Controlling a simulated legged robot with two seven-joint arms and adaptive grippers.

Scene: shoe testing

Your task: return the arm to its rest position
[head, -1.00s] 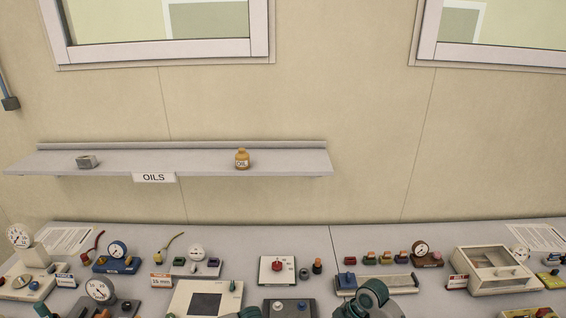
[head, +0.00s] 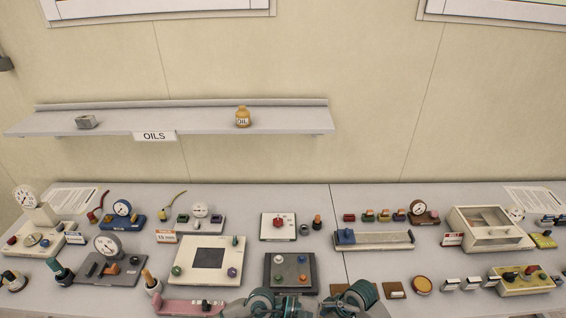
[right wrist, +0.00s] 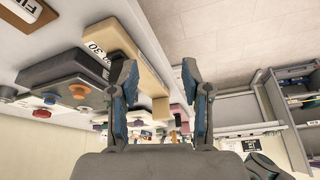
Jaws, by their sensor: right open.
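My right gripper (right wrist: 159,78) is open in the right wrist view, its two blue-grey fingers apart with nothing held between them. A beige block-like piece with a number label (right wrist: 112,45) shows behind the fingers; I cannot tell how far away it is. In the head view, rounded teal-grey parts of my two arms show at the bottom middle, over the front part of the workbench (head: 300,208). No fingers can be made out there, and my left gripper is not seen.
The bench is crowded with a white panel with a dark screen (head: 209,255), a dark knob panel (head: 291,270), dial gauges and a white box (head: 488,238). A wall shelf (head: 215,121) holds an oil bottle (head: 243,118) and a grey block (head: 87,122).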

